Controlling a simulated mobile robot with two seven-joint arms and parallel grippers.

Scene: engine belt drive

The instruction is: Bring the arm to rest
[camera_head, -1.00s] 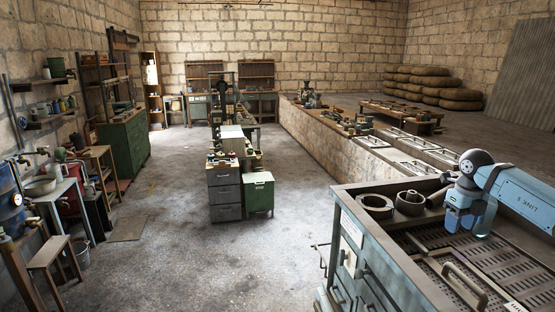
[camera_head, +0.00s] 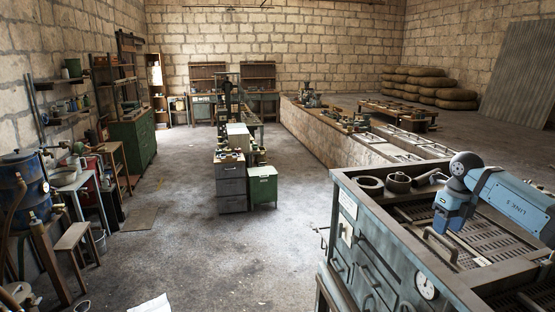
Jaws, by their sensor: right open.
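My right arm (camera_head: 515,200), light blue with a dark round joint, comes in from the right over the bench. My right gripper (camera_head: 450,226) hangs from it, pointing down, above the slotted metal top of the green workbench (camera_head: 350,235). It is open, and I see nothing held in it. Its fingertips are small here, so whether they touch the bench top is unclear. My left gripper is not in view.
A ring (camera_head: 370,185) and a round hollow part (camera_head: 398,182) lie at the bench's back left. A handle (camera_head: 440,246) and a dial gauge (camera_head: 426,286) are near its front. Grey drawers (camera_head: 231,188) stand mid-floor. The concrete floor between is clear.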

